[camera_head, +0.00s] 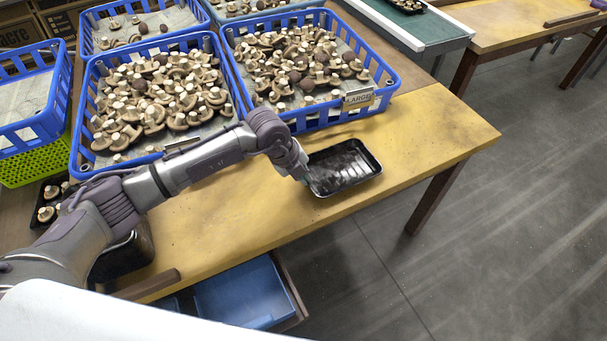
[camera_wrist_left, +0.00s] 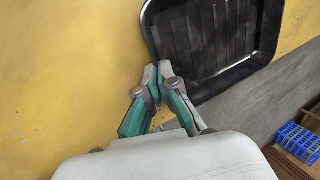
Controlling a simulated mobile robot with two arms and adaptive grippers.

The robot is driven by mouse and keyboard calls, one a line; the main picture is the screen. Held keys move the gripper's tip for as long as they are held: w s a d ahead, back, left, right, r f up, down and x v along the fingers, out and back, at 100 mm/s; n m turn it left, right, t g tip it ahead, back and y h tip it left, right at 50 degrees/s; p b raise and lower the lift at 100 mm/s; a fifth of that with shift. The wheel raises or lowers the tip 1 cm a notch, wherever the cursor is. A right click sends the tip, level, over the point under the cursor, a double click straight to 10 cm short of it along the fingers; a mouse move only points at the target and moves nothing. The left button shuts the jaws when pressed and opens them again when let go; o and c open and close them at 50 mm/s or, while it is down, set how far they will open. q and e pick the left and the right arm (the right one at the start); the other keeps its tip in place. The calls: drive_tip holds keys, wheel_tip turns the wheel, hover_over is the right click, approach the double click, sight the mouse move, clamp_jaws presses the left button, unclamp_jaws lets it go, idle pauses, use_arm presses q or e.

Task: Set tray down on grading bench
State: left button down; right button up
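A black, shallow, ribbed tray (camera_head: 343,167) is over the yellow bench (camera_head: 440,140), close to its front edge. It looks empty and nearly level; whether its base touches the bench is hard to tell. My left gripper (camera_head: 303,173) is at the tray's left rim. In the left wrist view, the fingertips of that gripper (camera_wrist_left: 158,70) are together on the rim of the tray (camera_wrist_left: 215,40). They appear shut on it. My right gripper is not in view.
Blue crates of mushrooms (camera_head: 88,127) stand behind the arm, one with a "LARGE" label (camera_head: 358,98). A blue bin (camera_head: 243,292) is below the bench. Bare bench top lies right of the tray. A small dark tray with mushrooms (camera_head: 47,202) is at the left.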

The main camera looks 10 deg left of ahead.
use_arm(q)
drive_tip(key=c, duration=1.2)
unclamp_jaws()
drive_tip(key=shift+c, duration=0.2)
drive_tip(key=v, duration=1.2)
